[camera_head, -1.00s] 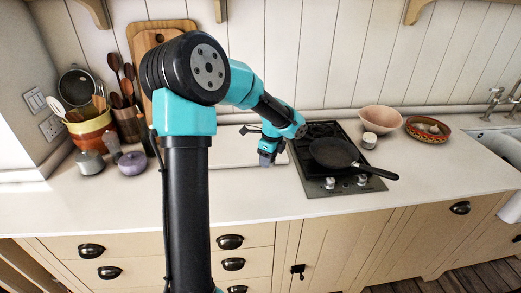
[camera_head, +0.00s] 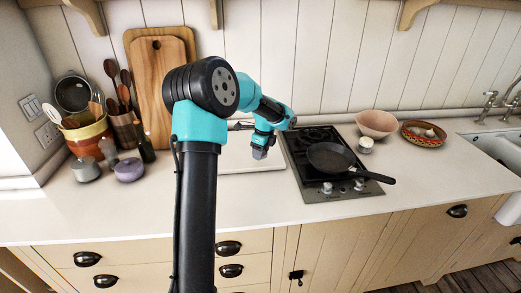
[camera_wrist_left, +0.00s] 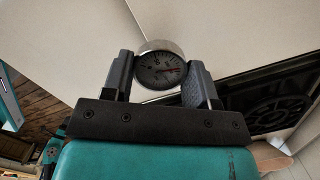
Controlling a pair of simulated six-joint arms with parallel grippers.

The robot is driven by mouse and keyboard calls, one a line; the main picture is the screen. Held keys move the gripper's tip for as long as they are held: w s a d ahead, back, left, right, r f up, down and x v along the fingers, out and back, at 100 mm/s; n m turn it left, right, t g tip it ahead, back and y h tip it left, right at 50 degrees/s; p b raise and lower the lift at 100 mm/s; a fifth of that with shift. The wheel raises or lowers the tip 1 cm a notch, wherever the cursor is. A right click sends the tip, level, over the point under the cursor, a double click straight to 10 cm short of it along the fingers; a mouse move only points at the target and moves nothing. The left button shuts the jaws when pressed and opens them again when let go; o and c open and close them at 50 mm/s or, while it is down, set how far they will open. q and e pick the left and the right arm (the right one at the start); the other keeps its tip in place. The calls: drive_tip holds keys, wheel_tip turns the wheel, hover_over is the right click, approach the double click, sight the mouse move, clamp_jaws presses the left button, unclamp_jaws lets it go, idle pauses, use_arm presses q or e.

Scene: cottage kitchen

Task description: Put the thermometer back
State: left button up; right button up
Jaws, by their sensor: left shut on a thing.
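The thermometer (camera_wrist_left: 160,68) shows in the left wrist view as a round dial with a silver rim and a dark needle. My left gripper (camera_wrist_left: 162,75) is shut on it, with one finger on each side of the dial. In the head view my left gripper (camera_head: 261,150) is above the counter, just left of the hob, and the thermometer is too small or hidden to make out there. My right gripper is in neither view.
The hob (camera_head: 310,182) carries a black frying pan (camera_head: 331,157). Behind it to the right are a pink bowl (camera_head: 377,123), a small white pot (camera_head: 366,143) and a patterned dish (camera_head: 423,140). A pale board (camera_head: 235,162) lies behind my arm. Utensil pots and lidded jars stand left. The front counter (camera_head: 110,215) is clear.

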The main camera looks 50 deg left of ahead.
use_arm(q)
drive_tip(key=w+a, duration=0.4)
drive_tip(key=a, duration=0.1)
drive_tip(key=shift+w+f, duration=0.25)
drive_tip(key=shift+f, duration=0.05)
drive_tip(key=shift+a, duration=0.1)
drive_tip(key=shift+w+a, duration=0.25)
drive_tip(key=shift+f, duration=1.8)
drive_tip(key=shift+f, duration=0.1)
drive_tip(key=o, duration=1)
wheel_tip(320, 180, up, 12)
drive_tip(key=d, duration=0.1)
drive_tip(key=shift+w+d, duration=0.2)
drive_tip(key=shift+d, duration=0.05)
